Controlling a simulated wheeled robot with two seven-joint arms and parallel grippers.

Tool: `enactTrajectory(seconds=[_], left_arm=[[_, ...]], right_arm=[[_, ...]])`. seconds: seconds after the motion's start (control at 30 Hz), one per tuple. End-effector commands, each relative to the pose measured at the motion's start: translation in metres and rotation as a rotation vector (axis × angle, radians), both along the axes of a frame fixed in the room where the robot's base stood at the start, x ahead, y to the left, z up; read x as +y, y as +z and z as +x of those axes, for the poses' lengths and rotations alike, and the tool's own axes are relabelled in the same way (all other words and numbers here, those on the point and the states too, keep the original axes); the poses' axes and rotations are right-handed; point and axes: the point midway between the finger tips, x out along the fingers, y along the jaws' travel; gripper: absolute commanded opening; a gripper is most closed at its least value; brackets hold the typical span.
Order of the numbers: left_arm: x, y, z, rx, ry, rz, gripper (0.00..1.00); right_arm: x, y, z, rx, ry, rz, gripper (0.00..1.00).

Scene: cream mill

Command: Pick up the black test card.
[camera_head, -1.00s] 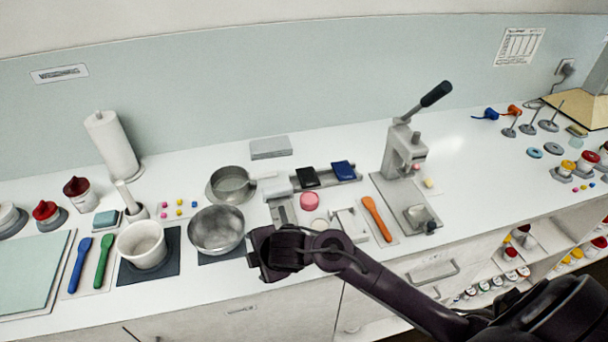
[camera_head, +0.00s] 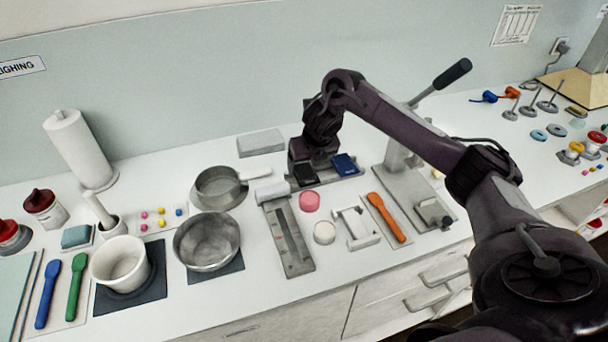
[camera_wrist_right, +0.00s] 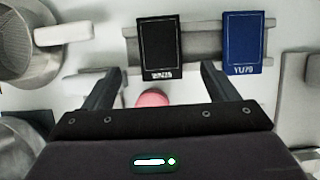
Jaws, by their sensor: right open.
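The black test card (camera_wrist_right: 160,46) stands on a grey holder (camera_wrist_right: 194,42), with a blue card (camera_wrist_right: 241,40) beside it on the right in the right wrist view. In the head view the black card (camera_head: 306,176) is mostly hidden by my right gripper (camera_head: 305,165), and the blue card (camera_head: 344,163) shows next to it. In the right wrist view my right gripper (camera_wrist_right: 158,85) is open, with one finger on either side of the black card's lower end. Nothing is between its fingers that I can see as held. My left gripper is not in view.
A pink disc (camera_head: 310,201) and a cream disc (camera_head: 324,233) sit in front of the holder. A metal sieve (camera_head: 219,187) and bowl (camera_head: 207,241) stand to the left. A lever press (camera_head: 399,160) stands close on the right. A grey slab (camera_head: 261,143) lies behind.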

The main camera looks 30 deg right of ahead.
Motion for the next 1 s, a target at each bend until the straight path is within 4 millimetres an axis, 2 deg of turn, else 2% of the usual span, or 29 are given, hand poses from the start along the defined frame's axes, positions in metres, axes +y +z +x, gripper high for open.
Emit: enactTrajectory(seconds=[0.2,0.4,1.0], left_arm=[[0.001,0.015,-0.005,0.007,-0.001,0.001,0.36],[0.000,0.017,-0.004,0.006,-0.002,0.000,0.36],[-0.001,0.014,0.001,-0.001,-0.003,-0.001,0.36]], right_arm=[[-0.004,-0.024,0.012,0.004,-0.004,0.002,0.80],[-0.006,-0.046,0.021,-0.001,-0.002,0.001,0.80],[-0.006,-0.051,0.022,-0.003,-0.002,0.000,0.80]])
